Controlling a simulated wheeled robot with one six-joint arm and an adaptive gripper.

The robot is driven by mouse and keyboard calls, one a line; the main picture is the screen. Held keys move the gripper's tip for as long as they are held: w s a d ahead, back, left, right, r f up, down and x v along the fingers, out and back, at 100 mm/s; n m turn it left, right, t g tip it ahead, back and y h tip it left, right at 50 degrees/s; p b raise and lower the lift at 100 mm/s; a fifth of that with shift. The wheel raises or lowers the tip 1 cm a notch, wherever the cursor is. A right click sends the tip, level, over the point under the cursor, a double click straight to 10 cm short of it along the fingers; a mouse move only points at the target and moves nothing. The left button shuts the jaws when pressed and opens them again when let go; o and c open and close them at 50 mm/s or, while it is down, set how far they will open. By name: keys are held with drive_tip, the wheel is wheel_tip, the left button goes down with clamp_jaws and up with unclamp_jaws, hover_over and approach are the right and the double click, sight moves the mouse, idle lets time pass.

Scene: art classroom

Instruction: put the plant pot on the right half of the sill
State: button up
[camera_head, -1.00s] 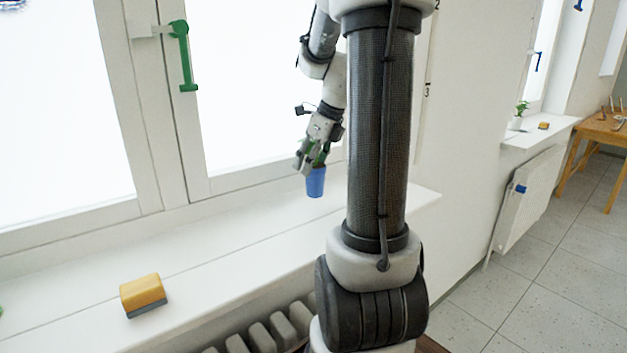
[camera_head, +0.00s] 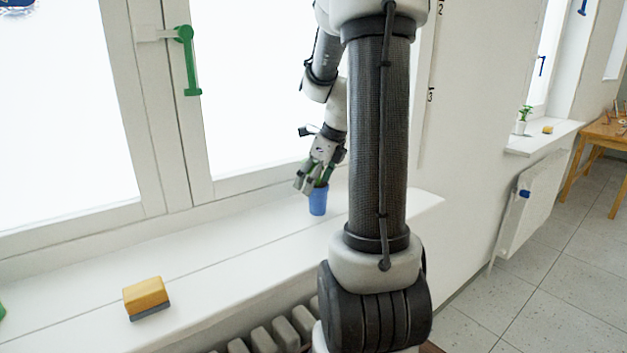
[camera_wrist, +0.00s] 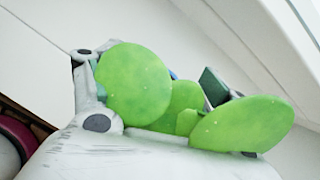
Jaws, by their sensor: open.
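The plant pot (camera_head: 318,202) is small and blue and stands upright on the white window sill (camera_head: 225,250), near the sill's right end in the head view. My gripper (camera_head: 311,185) is open just above the pot, with its fingers around the plant at the rim. In the wrist view, large green leaves (camera_wrist: 134,84) fill the space between the fingers and hide nearly all of the pot. Whether a finger still touches the pot cannot be told.
A yellow and grey sponge (camera_head: 146,297) lies on the sill further left. The window frame with a green handle (camera_head: 187,60) rises behind the sill. A radiator (camera_head: 262,338) is below its front edge. The sill between sponge and pot is clear.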

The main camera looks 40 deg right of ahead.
drive_tip(key=shift+r, duration=0.1)
drive_tip(key=v, duration=1.2)
drive_tip(key=s+a+f+n, duration=0.1)
drive_tip(key=s+a+n, duration=0.3)
drive_tip(key=n, duration=0.6)
drive_tip(key=s+a+f+n+h, duration=0.1)
drive_tip(key=s+a+n, duration=0.4)
drive_tip(key=n, duration=0.6)
drive_tip(key=s+a+f+n, duration=0.1)
drive_tip(key=s+a+n, duration=0.3)
drive_tip(key=a+n, duration=0.3)
drive_tip(key=n, duration=0.4)
drive_tip(key=shift+s+f, duration=0.2)
drive_tip(key=shift+f, duration=0.05)
drive_tip(key=shift+a, duration=0.1)
